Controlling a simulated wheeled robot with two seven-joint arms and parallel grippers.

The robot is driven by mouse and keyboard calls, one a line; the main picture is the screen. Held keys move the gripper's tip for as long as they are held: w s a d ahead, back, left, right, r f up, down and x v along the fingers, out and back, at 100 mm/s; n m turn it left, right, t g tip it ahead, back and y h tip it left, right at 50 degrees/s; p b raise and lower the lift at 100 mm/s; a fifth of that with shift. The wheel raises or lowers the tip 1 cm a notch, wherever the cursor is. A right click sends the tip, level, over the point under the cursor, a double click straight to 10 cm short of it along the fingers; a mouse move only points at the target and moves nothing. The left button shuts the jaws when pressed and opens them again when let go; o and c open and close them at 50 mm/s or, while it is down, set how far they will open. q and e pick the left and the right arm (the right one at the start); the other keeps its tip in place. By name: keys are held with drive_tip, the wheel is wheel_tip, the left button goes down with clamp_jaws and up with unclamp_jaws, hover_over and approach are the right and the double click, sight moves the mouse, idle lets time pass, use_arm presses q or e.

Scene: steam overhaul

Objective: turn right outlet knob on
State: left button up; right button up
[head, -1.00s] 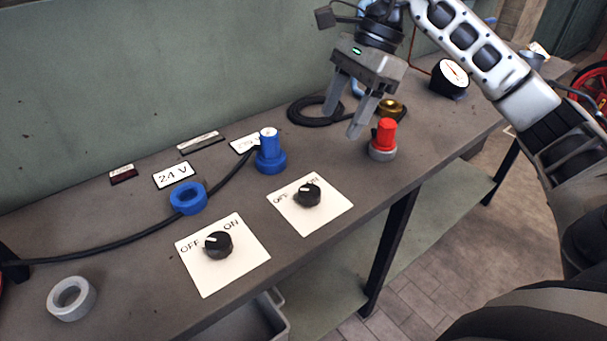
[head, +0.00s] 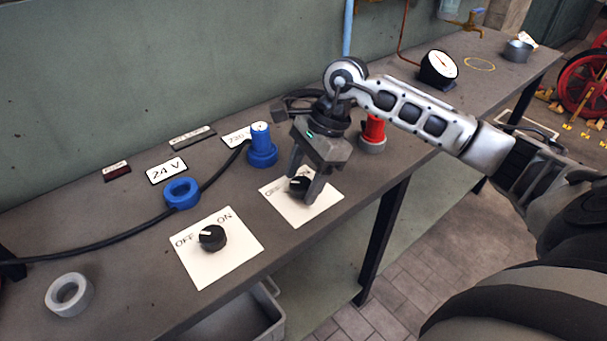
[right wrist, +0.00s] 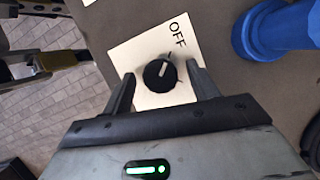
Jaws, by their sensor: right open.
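The right outlet knob (head: 298,184) is a black round knob on a white plate (head: 318,206) on the bench. My right gripper (head: 301,187) points down over it, open, with one finger on each side of the knob. The right wrist view shows the knob (right wrist: 159,74) between the two fingers (right wrist: 160,79), with a gap visible on both sides. Its white pointer line is turned toward the OFF label (right wrist: 178,34). The ON label is hidden in both views. My left gripper is not in view.
The left knob (head: 212,237) sits on its own OFF/ON plate. A blue plug (head: 262,146) stands behind the right plate, and a red-topped connector (head: 373,132) stands behind my arm.

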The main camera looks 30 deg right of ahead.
drive_tip(key=c, duration=1)
